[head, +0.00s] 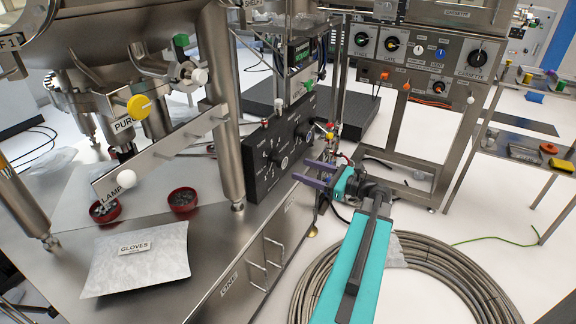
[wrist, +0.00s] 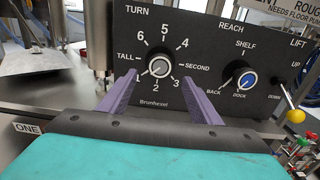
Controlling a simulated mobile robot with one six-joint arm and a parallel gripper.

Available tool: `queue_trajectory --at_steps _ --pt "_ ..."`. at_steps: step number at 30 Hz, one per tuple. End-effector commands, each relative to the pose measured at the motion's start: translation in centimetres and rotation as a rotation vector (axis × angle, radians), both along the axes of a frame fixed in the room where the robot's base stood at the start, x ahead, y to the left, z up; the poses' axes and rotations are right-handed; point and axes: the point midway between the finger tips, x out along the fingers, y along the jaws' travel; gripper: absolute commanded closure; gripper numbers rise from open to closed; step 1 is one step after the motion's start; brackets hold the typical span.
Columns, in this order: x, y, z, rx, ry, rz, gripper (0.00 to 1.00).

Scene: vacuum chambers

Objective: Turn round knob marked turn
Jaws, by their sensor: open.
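In the wrist view the round knob (wrist: 158,66) under the word TURN is silver-grey on a black panel (wrist: 205,30), ringed by numbers and the words TALL and SECOND. My gripper (wrist: 159,80) is open, its two purple fingers pointing at the panel, one on each side of the knob in the picture. Nothing is between the fingertips, and I see no contact with the knob. In the head view my gripper (head: 307,173) is just right of the black panel (head: 256,182), which stands on the steel bench. The knob's details are too small to read there.
A second knob (wrist: 248,80), blue-centred and under REACH, is to the right, with a yellow-balled lever (wrist: 295,116) beyond it. In the head view, a coil of hose (head: 440,275) lies on the floor. Red bowls (head: 183,201) and a gloves packet (head: 140,262) are on the bench.

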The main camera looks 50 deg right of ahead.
Motion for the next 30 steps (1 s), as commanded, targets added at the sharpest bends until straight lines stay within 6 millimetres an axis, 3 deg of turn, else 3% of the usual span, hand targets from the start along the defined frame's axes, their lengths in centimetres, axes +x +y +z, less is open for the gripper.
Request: queue_trajectory --at_steps 15,30 --pt "6.2 1.5 0.0 0.000 0.000 0.001 0.42" --pt "7.2 1.7 0.0 0.000 0.000 -0.002 0.42"
